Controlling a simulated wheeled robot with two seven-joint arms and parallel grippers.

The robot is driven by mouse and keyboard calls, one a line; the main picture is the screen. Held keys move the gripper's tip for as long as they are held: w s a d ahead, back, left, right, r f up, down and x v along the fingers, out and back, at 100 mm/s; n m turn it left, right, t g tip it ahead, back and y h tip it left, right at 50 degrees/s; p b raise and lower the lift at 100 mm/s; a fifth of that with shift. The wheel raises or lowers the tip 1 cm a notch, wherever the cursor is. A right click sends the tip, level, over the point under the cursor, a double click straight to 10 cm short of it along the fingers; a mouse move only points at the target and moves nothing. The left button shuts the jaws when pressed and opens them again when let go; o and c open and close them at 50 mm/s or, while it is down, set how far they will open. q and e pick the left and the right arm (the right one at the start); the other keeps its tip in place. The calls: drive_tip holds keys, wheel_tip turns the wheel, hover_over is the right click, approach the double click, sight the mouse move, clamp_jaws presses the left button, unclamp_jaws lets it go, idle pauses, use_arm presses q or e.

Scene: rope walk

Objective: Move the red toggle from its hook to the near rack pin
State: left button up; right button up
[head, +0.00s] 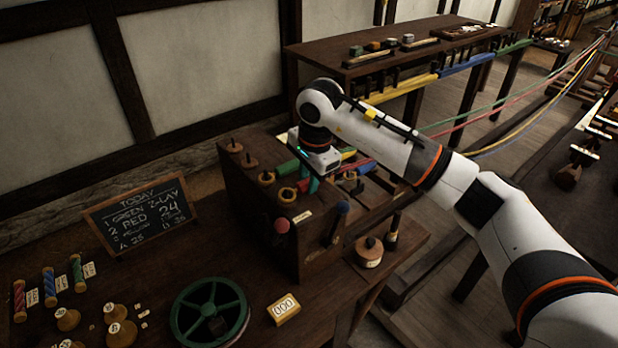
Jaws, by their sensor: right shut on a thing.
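My right gripper (313,184) reaches in from the right and points down over the dark wooden block (254,212). It is shut, and the thing between its fingers is mostly hidden by the hand. A green piece (288,168) lies just left of the fingers. I cannot tell which is the near rack pin. My left gripper is out of view.
Coloured ropes (510,110) stretch away at the right.

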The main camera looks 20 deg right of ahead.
drive_tip(key=o, duration=0.9)
drive_tip(key=shift+r+p, duration=2.1)
drive_tip(key=shift+r, duration=1.9)
drive_tip(key=shift+s+f, duration=0.1)
